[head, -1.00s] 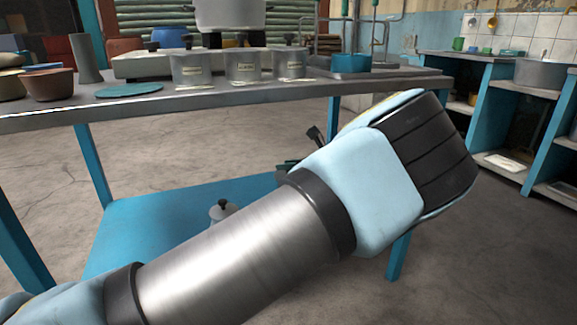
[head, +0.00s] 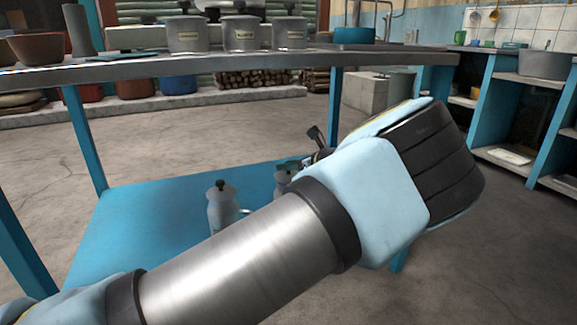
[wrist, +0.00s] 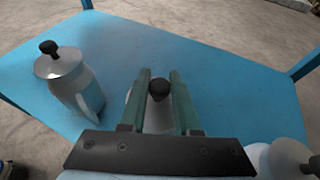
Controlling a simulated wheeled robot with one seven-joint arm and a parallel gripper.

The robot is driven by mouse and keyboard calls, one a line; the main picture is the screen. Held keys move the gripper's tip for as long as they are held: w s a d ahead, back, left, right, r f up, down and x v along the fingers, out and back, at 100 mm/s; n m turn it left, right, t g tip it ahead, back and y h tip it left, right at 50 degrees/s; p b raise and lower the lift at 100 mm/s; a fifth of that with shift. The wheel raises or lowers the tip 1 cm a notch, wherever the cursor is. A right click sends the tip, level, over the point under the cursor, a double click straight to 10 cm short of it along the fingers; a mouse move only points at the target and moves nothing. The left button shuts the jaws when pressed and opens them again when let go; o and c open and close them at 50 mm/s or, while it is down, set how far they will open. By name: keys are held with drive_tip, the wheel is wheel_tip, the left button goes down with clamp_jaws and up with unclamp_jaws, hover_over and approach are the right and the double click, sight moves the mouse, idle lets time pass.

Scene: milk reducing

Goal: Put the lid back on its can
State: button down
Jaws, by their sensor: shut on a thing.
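My gripper (wrist: 160,85) is shut on the black knob (wrist: 158,90) of a pale lid, one finger on each side. The lid (wrist: 150,118) shows only partly between the fingers; I cannot tell whether it touches a can beneath. In the head view, my gripper is mostly hidden behind my forearm. A grey milk can (head: 222,212) with a black-knobbed lid stands upright on the blue lower shelf; a lidded can also shows at left in the wrist view (wrist: 75,88). Another grey can (head: 283,182) is partly hidden by my arm.
The blue lower shelf (head: 150,215) is largely bare at left. The tabletop (head: 150,68) with several labelled canisters (head: 240,35) is above it, and a blue table leg (head: 84,140) stands at left. A silvery rounded object (wrist: 285,157) is cut off at the wrist view's lower right.

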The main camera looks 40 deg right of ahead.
drive_tip(key=shift+f, duration=0.55)
drive_tip(key=c, duration=0.6)
unclamp_jaws()
drive_tip(key=shift+o, duration=0.2)
drive_tip(key=p+v, duration=0.3)
drive_tip(key=v, duration=0.7)
drive_tip(key=shift+s+r+p, duration=0.2)
drive_tip(key=shift+s+p, duration=0.15)
drive_tip(key=shift+d, duration=0.1)
